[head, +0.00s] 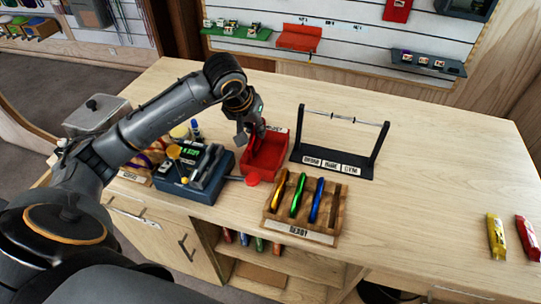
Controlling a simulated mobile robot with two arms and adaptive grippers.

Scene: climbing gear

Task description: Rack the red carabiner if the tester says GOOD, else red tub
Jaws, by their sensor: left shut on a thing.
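My left gripper (244,138) reaches over the left back edge of the red tub (265,160), pointing down. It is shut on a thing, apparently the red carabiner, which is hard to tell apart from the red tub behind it. The tester (192,175) is a dark blue box left of the tub, with a small lit green display whose text is too small to read surely. A wooden rack (302,217) labelled READY holds orange, green and blue pieces upright; its rightmost slot looks empty. My right gripper is not in view.
A black stand with a metal bar (345,120) and labels stands behind right of the tub. A red knob (253,179) sits by the tester. Yellow (496,237) and red (526,238) packets lie at far right. The bench's right middle is clear.

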